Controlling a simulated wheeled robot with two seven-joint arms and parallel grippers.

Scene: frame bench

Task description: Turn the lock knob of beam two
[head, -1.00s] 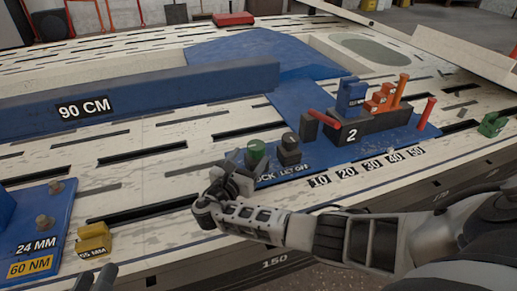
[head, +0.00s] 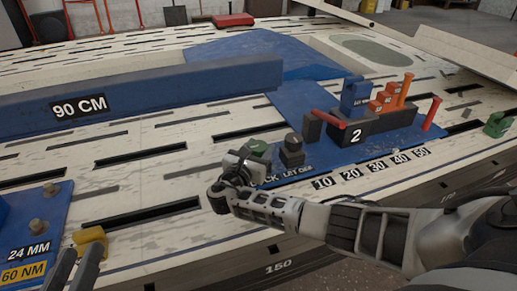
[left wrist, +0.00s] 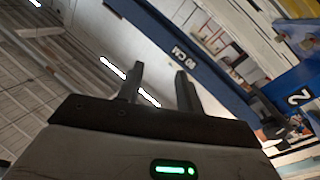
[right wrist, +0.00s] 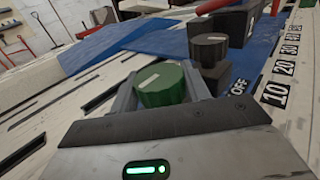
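The green lock knob (right wrist: 162,85), with a pale mark on its top, stands on the blue base plate near the word LOCK. In the head view the green knob (head: 258,148) is partly hidden by my right gripper (head: 240,160). In the right wrist view the fingers of my right gripper (right wrist: 160,88) lie on both sides of the knob; whether they press on it I cannot tell. The black let-off knob (right wrist: 208,48) stands just beyond; it also shows in the head view (head: 292,145). My left gripper (left wrist: 158,85) is open and empty, at the lower left in the head view (head: 85,270).
The dark block marked 2 (head: 375,126) with red and orange pins stands right of the knobs. The blue 90 CM beam (head: 150,92) runs behind. A yellow block (head: 92,243) lies near my left gripper. Slotted pale bench top is free between them.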

